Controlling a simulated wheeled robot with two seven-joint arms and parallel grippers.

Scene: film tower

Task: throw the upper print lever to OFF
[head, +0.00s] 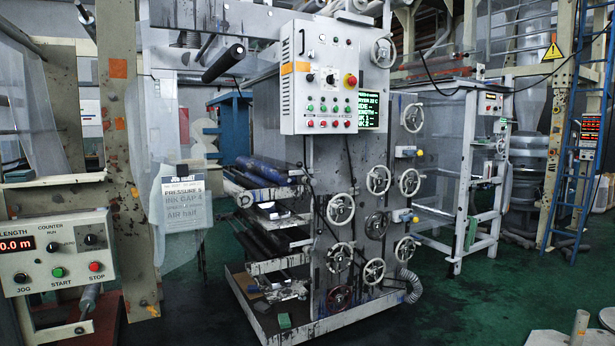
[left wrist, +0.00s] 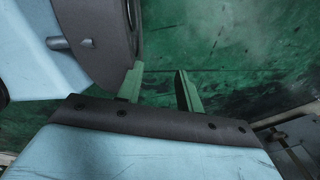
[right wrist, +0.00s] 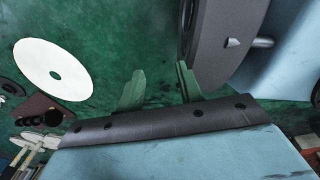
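In the head view, a small blue-and-white fitting with a yellow end (head: 408,152) sticks out sideways from the right side of the printing machine (head: 340,170), between handwheels. A similar fitting (head: 404,216) sits below it. These may be the print levers; the upper one appears roughly level, but its labels are too small to read. Neither gripper shows in the head view. My left gripper (left wrist: 158,80) is open and empty over green floor in the left wrist view. My right gripper (right wrist: 160,80) is open and empty over green floor in the right wrist view.
A control box (head: 320,78) with buttons and a red stop knob hangs at the machine's upper front. Several handwheels (head: 379,180) stick out around the fittings. A white frame (head: 465,180) stands to the right.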

